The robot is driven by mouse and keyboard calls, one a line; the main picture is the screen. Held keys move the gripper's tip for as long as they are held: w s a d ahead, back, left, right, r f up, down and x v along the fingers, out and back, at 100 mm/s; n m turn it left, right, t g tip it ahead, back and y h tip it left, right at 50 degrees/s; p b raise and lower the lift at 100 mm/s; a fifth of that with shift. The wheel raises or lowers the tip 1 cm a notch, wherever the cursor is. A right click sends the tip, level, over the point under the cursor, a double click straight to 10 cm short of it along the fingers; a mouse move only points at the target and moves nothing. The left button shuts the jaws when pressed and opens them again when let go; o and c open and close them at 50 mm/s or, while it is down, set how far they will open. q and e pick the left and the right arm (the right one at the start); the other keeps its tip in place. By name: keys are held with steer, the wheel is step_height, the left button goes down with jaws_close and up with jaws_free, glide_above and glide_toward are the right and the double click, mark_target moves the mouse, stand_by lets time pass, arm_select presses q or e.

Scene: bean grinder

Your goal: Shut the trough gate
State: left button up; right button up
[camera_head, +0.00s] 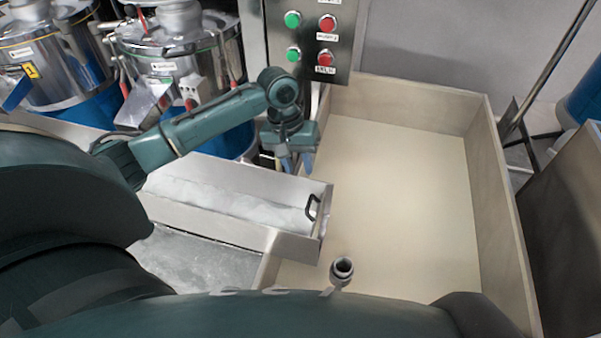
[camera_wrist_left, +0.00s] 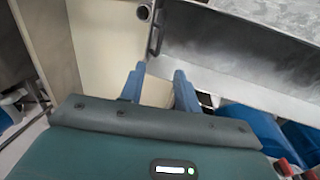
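The metal trough (camera_head: 225,203) runs from the left to the edge of the large pale bin and holds whitish material. Its end plate, which looks like the gate (camera_head: 325,215), carries a black handle (camera_head: 312,207) at the trough's right end. The handle also shows in the left wrist view (camera_wrist_left: 155,38), just beyond the fingertips. My left gripper (camera_head: 294,168) hangs above the trough's far right corner, behind the handle and apart from it. Its two blue fingers (camera_wrist_left: 158,68) are parted with nothing between them. Whether the gate is fully seated is hard to tell. My right gripper is not in view.
The large pale bin (camera_head: 400,200) right of the trough is empty. A control panel (camera_head: 308,40) with green and red buttons stands behind my left gripper. Metal grinders on blue drums (camera_head: 180,65) stand at the back left. A metal box (camera_head: 565,220) stands at right.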

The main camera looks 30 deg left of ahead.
mark_target(309, 203)
arm_select(q)
steer(key=shift+r, duration=0.15)
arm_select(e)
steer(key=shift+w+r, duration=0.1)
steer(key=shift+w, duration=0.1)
arm_select(q)
steer(key=shift+c, duration=0.2)
